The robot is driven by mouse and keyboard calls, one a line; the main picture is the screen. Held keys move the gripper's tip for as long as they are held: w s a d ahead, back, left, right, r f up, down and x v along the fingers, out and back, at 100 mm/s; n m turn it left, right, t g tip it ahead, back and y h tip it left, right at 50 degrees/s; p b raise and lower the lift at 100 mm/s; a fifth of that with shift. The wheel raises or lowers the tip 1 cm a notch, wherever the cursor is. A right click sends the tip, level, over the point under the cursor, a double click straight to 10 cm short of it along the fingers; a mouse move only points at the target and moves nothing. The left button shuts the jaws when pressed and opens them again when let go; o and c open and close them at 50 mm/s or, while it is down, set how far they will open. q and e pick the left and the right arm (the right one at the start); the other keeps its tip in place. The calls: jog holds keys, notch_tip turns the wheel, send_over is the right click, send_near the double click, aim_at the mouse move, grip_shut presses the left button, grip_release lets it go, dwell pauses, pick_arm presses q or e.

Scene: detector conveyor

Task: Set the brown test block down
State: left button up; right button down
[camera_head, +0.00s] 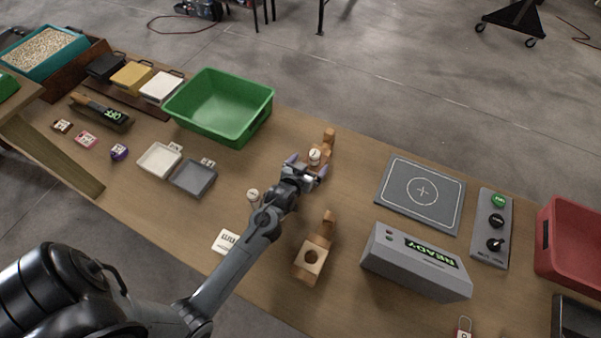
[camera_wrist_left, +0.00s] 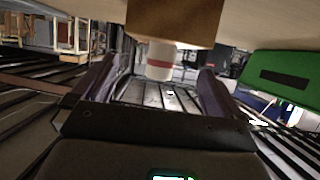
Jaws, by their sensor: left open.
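A brown wooden block (camera_wrist_left: 175,20) fills the top middle of the wrist view, with a white red-banded cylinder (camera_wrist_left: 159,62) against it. In the head view, brown wood (camera_head: 328,138) shows just beyond my left gripper, partly hidden, with the cylinder's round white top (camera_head: 314,157) beside it. I cannot tell how block and cylinder are joined. My left gripper (camera_head: 307,168) is open. Its fingers show on either side of the cylinder in the wrist view, with gaps on both sides. A second wooden piece (camera_head: 311,258) with a round hole lies nearer on the table. My right gripper is out of view.
A green bin (camera_head: 205,122) stands behind left, near small trays (camera_head: 192,177). Another white cylinder (camera_head: 253,194) stands left of my gripper. A grey pad (camera_head: 395,205), a READY box (camera_head: 400,270), a button panel (camera_head: 488,245) and a red bin (camera_head: 575,275) are to the right.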

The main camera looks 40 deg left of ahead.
pick_arm(q)
jog(key=v, duration=0.6)
jog(key=shift+s+r, duration=0.2)
